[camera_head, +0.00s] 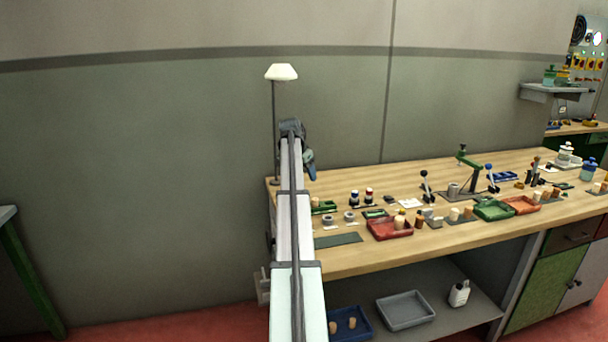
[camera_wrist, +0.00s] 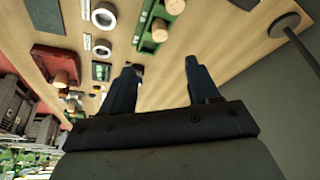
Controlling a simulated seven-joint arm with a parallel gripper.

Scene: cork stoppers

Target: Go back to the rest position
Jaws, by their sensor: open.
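My gripper (camera_wrist: 158,88) is open in the wrist view, with its two dark fingers apart and nothing between them. In the head view my gripper (camera_head: 309,165) is partly hidden behind my arm, above the left end of the wooden workbench (camera_head: 345,257). In the wrist view the bench top (camera_wrist: 225,28) lies beyond the fingers, and the fingers look clear of everything on it. A green tray (camera_wrist: 148,42) with corks lies beyond the fingertips in that view.
A lamp (camera_head: 281,73) on a thin pole stands at the bench's left end, close to my gripper. A red tray (camera_head: 377,233), a green tray (camera_head: 494,213) and an orange tray (camera_head: 519,209) stand along the bench. The wall area left of my arm is clear.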

